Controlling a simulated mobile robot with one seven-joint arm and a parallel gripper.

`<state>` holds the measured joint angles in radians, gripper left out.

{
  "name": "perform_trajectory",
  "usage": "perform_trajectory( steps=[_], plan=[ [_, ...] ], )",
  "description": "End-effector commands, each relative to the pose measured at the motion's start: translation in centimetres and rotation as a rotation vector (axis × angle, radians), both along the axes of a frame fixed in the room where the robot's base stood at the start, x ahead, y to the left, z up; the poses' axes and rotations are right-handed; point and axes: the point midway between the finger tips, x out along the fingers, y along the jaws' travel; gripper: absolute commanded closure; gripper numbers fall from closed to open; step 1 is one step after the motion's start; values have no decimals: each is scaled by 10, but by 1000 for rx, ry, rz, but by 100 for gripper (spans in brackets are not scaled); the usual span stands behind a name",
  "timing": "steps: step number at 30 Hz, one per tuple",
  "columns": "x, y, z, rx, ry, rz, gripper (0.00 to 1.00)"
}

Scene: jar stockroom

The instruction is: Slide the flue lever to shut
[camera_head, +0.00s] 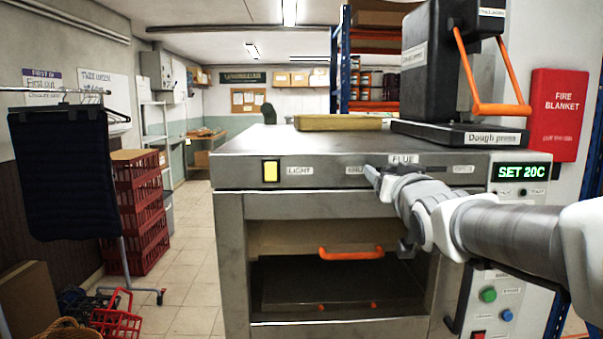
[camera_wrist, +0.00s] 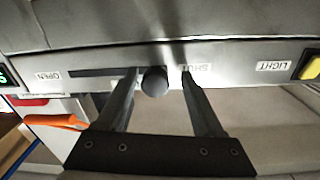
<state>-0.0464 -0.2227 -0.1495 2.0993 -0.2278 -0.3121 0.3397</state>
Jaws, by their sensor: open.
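The flue lever shows in the wrist view as a dark round knob (camera_wrist: 154,83) on the oven's front panel. It stands at the slot's end near the SHUT label (camera_wrist: 197,69); the dark slot runs left toward the OPEN label (camera_wrist: 48,76). My gripper (camera_wrist: 160,78) is open, with one finger on each side of the knob. The left finger is very close to the knob; I cannot tell whether it touches. A gap shows at the right finger. In the head view my gripper (camera_head: 385,180) is at the panel below the FLUE label (camera_head: 403,159) and hides the knob.
The oven (camera_head: 232,235) has a yellow light switch (camera_head: 270,171) and an orange door handle (camera_head: 351,253) below my gripper. A dough press (camera_head: 427,90) with an orange lever and a board (camera_head: 338,122) stand on top. A red fire blanket box (camera_head: 556,110) is at right.

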Motion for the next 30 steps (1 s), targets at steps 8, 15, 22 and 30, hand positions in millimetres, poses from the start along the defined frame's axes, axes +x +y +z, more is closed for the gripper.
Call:
perform_trajectory(
  steps=[8,15,22,30],
  plan=[
    [-9,-1,1,0,-3,-2,32],
    [-43,0,2,1,-5,-2,32],
    [-79,2,1,0,-4,-1,32],
    [-121,3,1,1,-4,0,32]
  ],
)
